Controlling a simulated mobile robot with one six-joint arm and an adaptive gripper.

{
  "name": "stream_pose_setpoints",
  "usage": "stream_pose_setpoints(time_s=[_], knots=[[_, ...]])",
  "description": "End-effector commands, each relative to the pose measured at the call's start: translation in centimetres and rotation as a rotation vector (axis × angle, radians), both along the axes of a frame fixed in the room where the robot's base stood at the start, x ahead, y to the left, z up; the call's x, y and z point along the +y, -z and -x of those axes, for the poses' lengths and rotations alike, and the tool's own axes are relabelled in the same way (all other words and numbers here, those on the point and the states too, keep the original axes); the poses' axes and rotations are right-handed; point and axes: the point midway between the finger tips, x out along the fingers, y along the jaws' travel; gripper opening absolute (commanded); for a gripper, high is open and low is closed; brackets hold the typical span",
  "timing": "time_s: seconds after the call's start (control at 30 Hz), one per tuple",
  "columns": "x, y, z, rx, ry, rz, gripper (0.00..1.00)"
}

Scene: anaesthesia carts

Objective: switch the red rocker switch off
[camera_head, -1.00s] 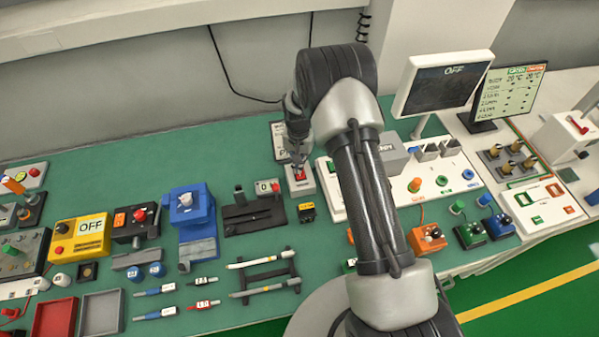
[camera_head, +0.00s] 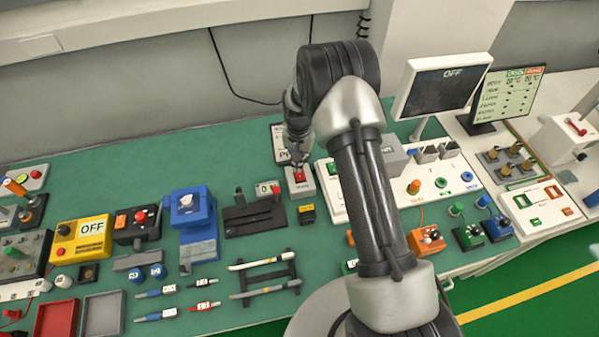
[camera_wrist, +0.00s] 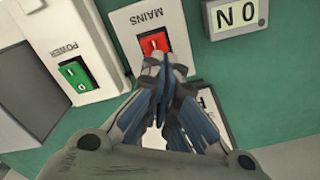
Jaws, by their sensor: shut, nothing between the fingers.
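The red rocker switch (camera_wrist: 153,42) sits in a white housing labelled MAINS (camera_wrist: 130,22) in the wrist view. In the head view the red rocker (camera_head: 299,175) shows on its small box on the green bench, just below my wrist. My gripper (camera_wrist: 163,62) is shut and empty, with its fingertips at the near edge of the red rocker. The fingertips cover part of the rocker's lower end; I cannot tell whether they touch it. In the head view my gripper (camera_head: 299,163) is small and partly hidden by my wrist.
A green rocker marked POWER (camera_wrist: 75,74) is beside the MAINS housing. A small display (camera_wrist: 236,15) lies on the other side. A black and yellow block (camera_head: 307,213) stands in front of the switch box. My arm hides part of the white panel (camera_head: 405,190).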

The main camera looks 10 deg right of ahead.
Motion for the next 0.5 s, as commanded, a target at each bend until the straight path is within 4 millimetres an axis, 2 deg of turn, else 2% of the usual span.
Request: stream_pose_setpoints(time_s=[0.5], knots=[[0.0, -4.2, 0.0, 0.000, 0.000, 0.000, 0.00]])
